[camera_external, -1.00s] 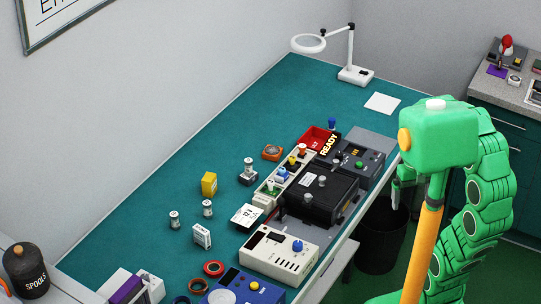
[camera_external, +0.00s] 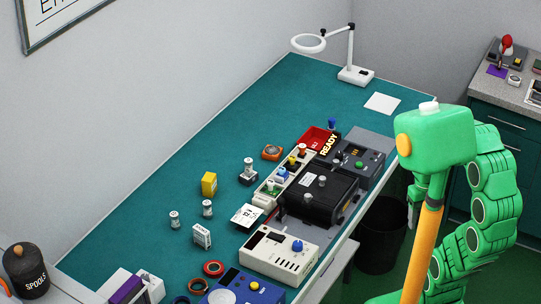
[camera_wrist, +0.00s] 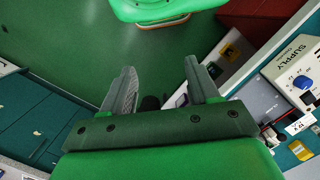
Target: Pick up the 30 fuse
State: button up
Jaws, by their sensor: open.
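Small white cylinders with metal caps, which look like fuses, stand on the teal bench: one at the left (camera_external: 174,219), one right of it (camera_external: 207,208), and one on a dark base (camera_external: 248,168). Their markings are too small to read, so I cannot tell which is the 30 fuse. My gripper (camera_wrist: 160,82) is open and empty in the wrist view, over the green floor. In the external view it hangs off the bench's right side, well away from the cylinders, partly hidden by my arm.
A yellow block (camera_external: 209,184), a white box (camera_external: 202,236) and an orange-ringed device (camera_external: 272,152) stand nearby. A black unit (camera_external: 320,196), a white supply box (camera_external: 278,255) and a blue unit (camera_external: 246,288) line the front edge. The back-left bench is clear. A black bin (camera_external: 382,235) stands below.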

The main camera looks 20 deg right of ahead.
jog(key=w+a+r+m+g+y, duration=0.1)
jog(key=w+a+r+m+y, duration=0.15)
jog(key=w+a, duration=1.2)
jog(key=m+g+y, duration=0.3)
jog(key=m+y, duration=0.3)
send_near(208, 202)
jog(key=s+d+r, duration=0.6)
jog(key=s+d, duration=0.2)
jog(key=d, duration=0.4)
jog(key=w+a+f+m+y, duration=0.1)
jog(key=w+a+f, duration=0.1)
jog(key=a+f, duration=0.1)
jog(key=w+a+f+m+g+y, duration=0.1)
jog(key=w+a+f, duration=0.1)
jog(key=a, duration=0.3)
jog(key=w+a+f+m+y, duration=0.1)
jog(key=w+a+f, duration=0.1)
jog(key=a+f, duration=0.2)
jog(key=shift+w+a+f+m, duration=0.1)
jog(key=shift+a+f+m, duration=0.15)
jog(key=shift+a, duration=0.4)
jog(key=shift+a+f, duration=0.45)
jog(key=shift+a, duration=0.05)
jog(key=shift+x, duration=3.75)
jog(key=c, duration=1.1)
jog(key=shift+o, duration=0.2)
jog(key=shift+r, duration=0.1)
